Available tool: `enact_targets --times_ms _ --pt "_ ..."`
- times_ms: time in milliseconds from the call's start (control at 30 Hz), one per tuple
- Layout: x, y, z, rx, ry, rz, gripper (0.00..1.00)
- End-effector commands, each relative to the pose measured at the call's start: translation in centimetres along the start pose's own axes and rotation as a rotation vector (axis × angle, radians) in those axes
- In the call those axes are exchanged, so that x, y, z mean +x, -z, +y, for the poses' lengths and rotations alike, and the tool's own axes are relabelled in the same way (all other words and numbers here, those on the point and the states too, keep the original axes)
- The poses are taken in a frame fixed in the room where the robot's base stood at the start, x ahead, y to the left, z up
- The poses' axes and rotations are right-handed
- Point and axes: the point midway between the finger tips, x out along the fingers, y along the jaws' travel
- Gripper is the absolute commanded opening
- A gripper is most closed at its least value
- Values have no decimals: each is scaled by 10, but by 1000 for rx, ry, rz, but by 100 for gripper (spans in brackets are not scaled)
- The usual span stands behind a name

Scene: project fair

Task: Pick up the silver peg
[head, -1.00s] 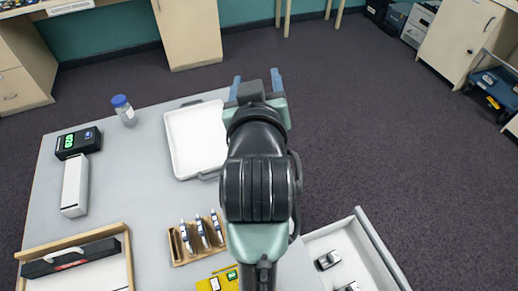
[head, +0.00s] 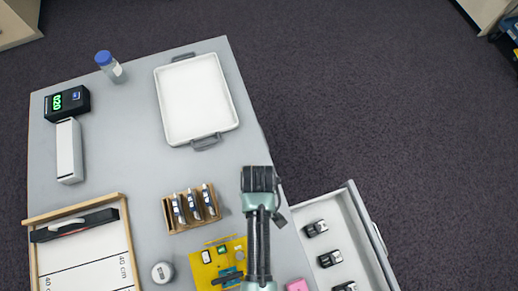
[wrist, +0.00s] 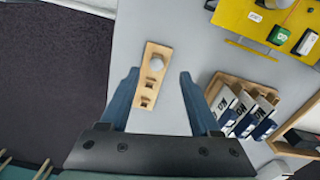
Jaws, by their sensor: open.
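A pale, rounded peg top (wrist: 157,61), probably the silver peg, shows in the wrist view at the upper end of a small wooden block (wrist: 149,97). Two square holes in the block below it look empty. My gripper (wrist: 158,73) is open, with one blue finger on each side of the block and peg; I cannot tell its height above them. Neither finger visibly touches the peg. In the head view my arm hides the block and the gripper's fingers.
A wooden rack (head: 190,225) with labelled items stands beside the block, near a yellow board (head: 240,257). An open drawer (head: 357,232) holds several black-and-silver items. A white tray (head: 196,98) lies further back. Bare table surrounds the tray and rack.

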Motion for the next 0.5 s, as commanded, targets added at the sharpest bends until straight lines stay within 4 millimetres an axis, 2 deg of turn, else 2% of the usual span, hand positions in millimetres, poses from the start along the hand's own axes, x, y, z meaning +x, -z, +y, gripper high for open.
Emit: enact_targets --times_ms 267,500 --pt "16 2 2 1 0 0 63" --pt "46 4 4 1 0 0 63"
